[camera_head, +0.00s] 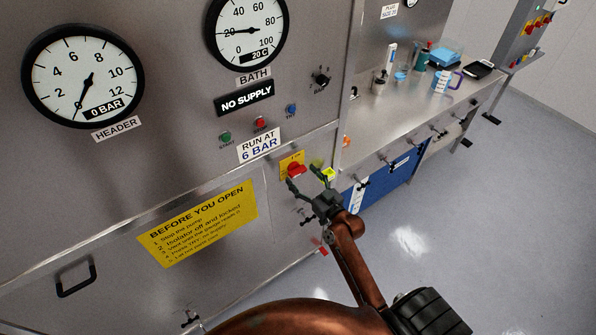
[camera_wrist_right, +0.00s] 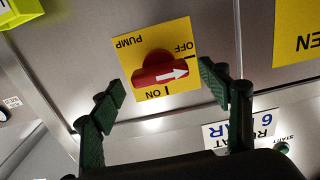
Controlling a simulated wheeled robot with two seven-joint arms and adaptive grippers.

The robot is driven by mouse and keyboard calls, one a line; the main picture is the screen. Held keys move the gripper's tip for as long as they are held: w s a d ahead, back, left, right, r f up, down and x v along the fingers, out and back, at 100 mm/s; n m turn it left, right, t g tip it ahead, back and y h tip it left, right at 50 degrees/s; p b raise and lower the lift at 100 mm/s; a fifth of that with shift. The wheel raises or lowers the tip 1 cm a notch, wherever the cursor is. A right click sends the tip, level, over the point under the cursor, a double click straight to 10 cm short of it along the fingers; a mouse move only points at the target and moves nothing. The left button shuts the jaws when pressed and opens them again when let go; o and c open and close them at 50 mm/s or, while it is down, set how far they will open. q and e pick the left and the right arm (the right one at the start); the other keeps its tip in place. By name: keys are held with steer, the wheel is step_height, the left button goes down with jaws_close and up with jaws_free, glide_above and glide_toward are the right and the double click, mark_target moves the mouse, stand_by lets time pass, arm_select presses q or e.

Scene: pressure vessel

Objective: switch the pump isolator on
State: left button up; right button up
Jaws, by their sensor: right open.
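The pump isolator is a red rotary handle (camera_head: 296,170) on a yellow plate (camera_head: 288,158), low at the right of the steel panel. In the right wrist view the red handle (camera_wrist_right: 160,73) has a white arrow pointing right, toward the OFF side of the plate (camera_wrist_right: 129,59); the I ON mark is below it. My right gripper (camera_head: 309,179) is open in front of the isolator. In the wrist view the fingers (camera_wrist_right: 164,84) stand either side of the handle, the right finger close to the arrow tip; I cannot tell whether it touches. My left gripper is out of view.
The header gauge (camera_head: 82,77) reads near 0, and a NO SUPPLY sign (camera_head: 245,98) sits under the bath gauge (camera_head: 247,30). A yellow-green object (camera_head: 328,173) is beside my right gripper. A steel bench (camera_head: 420,110) with bottles is to the right; floor is clear.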

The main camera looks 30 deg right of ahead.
mark_target(296, 170)
steer(key=shift+w+a, duration=0.1)
steer(key=shift+w, duration=1.25)
steer(key=shift+c, duration=0.5)
steer(key=c, duration=1.1)
